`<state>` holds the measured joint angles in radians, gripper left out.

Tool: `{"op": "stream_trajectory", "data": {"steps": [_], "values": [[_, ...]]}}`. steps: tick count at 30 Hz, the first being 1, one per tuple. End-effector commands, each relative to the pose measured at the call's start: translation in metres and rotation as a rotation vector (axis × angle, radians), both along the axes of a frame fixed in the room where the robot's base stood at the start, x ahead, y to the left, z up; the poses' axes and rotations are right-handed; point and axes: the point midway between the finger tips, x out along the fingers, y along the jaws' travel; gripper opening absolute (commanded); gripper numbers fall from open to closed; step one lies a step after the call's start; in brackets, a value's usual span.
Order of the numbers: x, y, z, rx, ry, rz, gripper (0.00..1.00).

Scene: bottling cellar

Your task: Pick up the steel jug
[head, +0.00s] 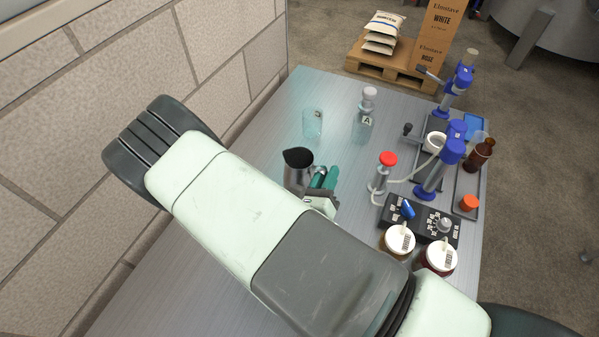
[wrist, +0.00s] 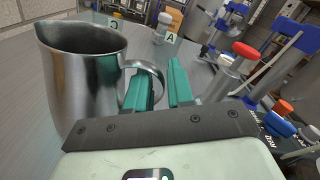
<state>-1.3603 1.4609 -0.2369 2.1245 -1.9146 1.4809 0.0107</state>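The steel jug (head: 296,176) stands upright on the grey metal table (head: 225,215), partly hidden by my arm in the head view. In the wrist view the jug (wrist: 84,82) fills the left side, its handle (wrist: 157,76) pointing right toward my fingers. My gripper (head: 323,178) is right beside the jug on its handle side. In the wrist view my gripper's teal fingers (wrist: 163,86) are apart. The left finger is at the handle's loop and the handle's outer curve lies between the fingers. A gap shows between the handle and the right finger.
A clear glass (head: 312,123) and a bottle labelled A (head: 362,122) stand behind the jug. A red-capped bottle with a tube (head: 379,178), a black control box (head: 436,222), two white-lidded jars (head: 399,241) and blue-clamped stands (head: 437,180) crowd the right. A stone wall (head: 215,50) borders the left.

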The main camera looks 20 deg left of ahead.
Motion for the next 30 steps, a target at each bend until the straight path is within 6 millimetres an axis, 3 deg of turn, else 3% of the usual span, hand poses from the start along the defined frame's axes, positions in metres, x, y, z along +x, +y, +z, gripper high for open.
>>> {"op": "stream_trajectory", "data": {"steps": [4,12,17,30], "values": [[0.017,0.000,0.000,0.001,0.000,-0.001,0.22],[0.020,0.000,0.000,-0.001,0.000,0.000,0.22],[0.020,0.000,0.000,0.000,0.001,0.000,0.00],[0.020,0.001,0.000,0.001,-0.001,0.000,0.00]]}}
